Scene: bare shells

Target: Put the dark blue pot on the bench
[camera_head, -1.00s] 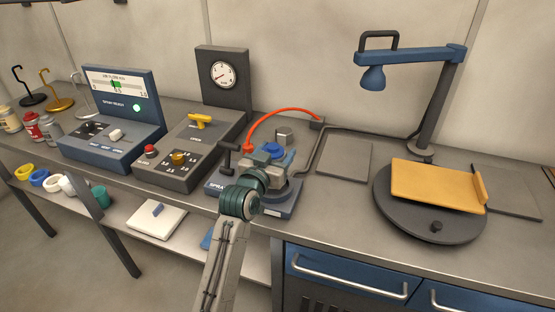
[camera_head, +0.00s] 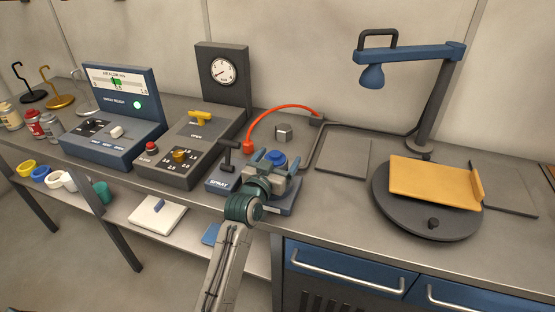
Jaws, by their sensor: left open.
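A round blue piece (camera_head: 277,157), which looks like the dark blue pot, shows just behind my left gripper over the small grey-blue spray stand (camera_head: 285,209). The gripper hides its lower part, so I cannot tell what it rests on. My left gripper (camera_head: 275,174) is open, low over the stand and right at the blue piece. I cannot tell whether the fingers touch it. A smaller blue pot (camera_head: 40,174) sits on the lower shelf at the left. The grey bench top (camera_head: 330,200) runs across the view. My right gripper is not in view.
A red hose (camera_head: 282,108) arches behind the stand beside a grey block (camera_head: 283,132). Control boxes (camera_head: 180,160) stand to the left. A turntable (camera_head: 400,222) with a yellow tray (camera_head: 435,184) and a blue lamp (camera_head: 410,53) stand to the right. A flat grey plate (camera_head: 343,158) is empty.

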